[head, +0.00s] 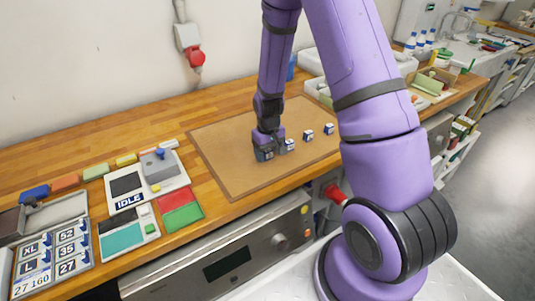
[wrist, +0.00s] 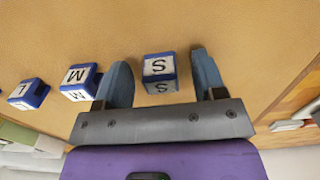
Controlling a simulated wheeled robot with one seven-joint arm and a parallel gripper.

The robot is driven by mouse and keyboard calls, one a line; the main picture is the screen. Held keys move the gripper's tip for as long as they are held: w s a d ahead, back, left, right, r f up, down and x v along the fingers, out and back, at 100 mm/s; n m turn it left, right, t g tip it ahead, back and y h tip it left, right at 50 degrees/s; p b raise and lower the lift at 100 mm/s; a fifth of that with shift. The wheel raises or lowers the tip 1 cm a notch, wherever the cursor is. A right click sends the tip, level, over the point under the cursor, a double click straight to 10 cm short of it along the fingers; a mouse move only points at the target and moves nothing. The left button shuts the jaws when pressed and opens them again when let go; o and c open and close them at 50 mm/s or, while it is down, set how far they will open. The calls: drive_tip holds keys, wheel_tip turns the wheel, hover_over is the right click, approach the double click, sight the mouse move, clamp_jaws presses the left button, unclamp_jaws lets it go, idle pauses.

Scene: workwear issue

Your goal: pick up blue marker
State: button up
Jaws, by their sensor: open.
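No pen-like blue marker can be made out; the blue things nearest my gripper are small blue-and-white lettered blocks. My gripper (wrist: 162,75) is open, pointing down at the brown mat (head: 225,130). In the wrist view the block marked S (wrist: 159,68) lies between its two fingers, with a gap visible on both sides. The M block (wrist: 80,82) is just outside the left finger and the L block (wrist: 29,94) is farther left. In the head view my gripper (head: 267,152) hides the S block, and several blocks (head: 308,135) run in a row to its right.
Left of the mat stand a grey-and-white device (head: 125,184) reading IDLE, a red-and-green pad (head: 180,210) and a size-label board (head: 30,268). Coloured blocks (head: 96,172) line the back. White trays (head: 318,88) stand behind the mat's right side. The mat's left part is clear.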

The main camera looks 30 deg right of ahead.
sight(271, 151)
drive_tip(key=shift+f, duration=0.1)
drive_tip(key=c, duration=1)
drive_tip(key=shift+r, duration=0.9)
drive_tip(key=shift+s+d+r, duration=0.15)
drive_tip(key=shift+r, duration=0.35)
drive_tip(key=shift+s+d+r, duration=0.1)
drive_tip(key=shift+r, duration=0.4)
drive_tip(key=s+d+r, duration=0.1)
drive_tip(key=s+d, duration=0.7)
drive_tip(key=s, duration=0.4)
drive_tip(key=shift+s+d, duration=0.25)
drive_tip(key=shift+d, duration=0.15)
